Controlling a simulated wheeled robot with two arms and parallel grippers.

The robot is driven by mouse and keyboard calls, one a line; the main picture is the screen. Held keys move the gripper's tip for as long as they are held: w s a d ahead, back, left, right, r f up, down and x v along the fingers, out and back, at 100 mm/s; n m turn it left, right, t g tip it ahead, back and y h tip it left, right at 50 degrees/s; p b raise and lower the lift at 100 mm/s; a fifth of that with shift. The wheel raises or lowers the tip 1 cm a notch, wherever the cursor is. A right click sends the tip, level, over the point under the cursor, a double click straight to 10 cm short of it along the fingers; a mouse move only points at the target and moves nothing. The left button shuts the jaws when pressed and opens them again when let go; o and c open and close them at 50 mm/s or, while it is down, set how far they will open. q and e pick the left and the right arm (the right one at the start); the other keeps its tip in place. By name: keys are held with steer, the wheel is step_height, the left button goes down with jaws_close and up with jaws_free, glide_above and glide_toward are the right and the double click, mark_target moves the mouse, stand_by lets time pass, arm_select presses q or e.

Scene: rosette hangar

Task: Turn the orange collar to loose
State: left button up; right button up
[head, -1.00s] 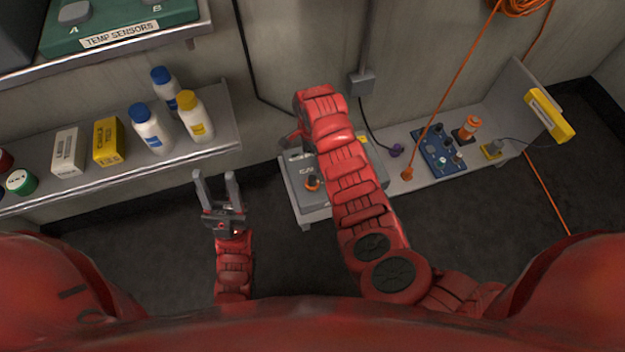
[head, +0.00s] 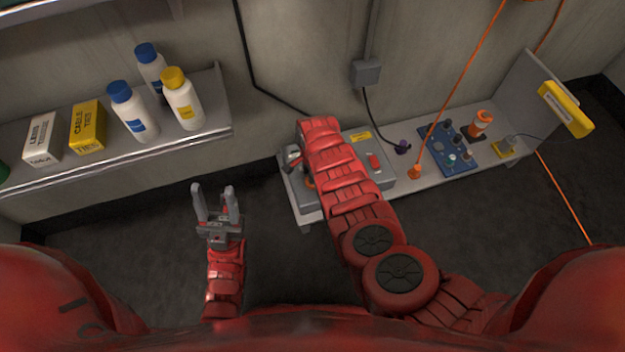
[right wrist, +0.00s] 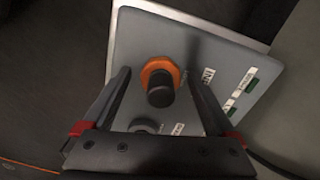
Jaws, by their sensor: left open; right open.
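The orange collar (right wrist: 157,69) is a ring around a dark knob (right wrist: 161,91) on a grey panel (right wrist: 140,35) in the right wrist view. My right gripper (right wrist: 161,78) is open, with one finger on each side of the collar and knob. I cannot tell whether the fingers touch it. In the head view the collar shows only as a sliver (head: 309,182) beside my right arm, on the grey box (head: 372,188). My left gripper (head: 215,190) is open and empty over the floor, left of the box.
A shelf (head: 190,142) with bottles and small boxes stands at the left. An orange cord (head: 460,80) hangs there.

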steer(key=c, duration=1.4)
steer(key=shift+o, duration=0.2)
steer(key=shift+n, duration=0.3)
steer(key=n+p, duration=0.1)
steer(key=n, duration=0.1)
steer(key=shift+w+r+n, duration=0.1)
steer(key=shift+n, duration=0.2)
steer(key=n, duration=1)
steer(key=shift+d, duration=0.1)
steer(key=n, duration=0.4)
steer(key=shift+n, duration=0.3)
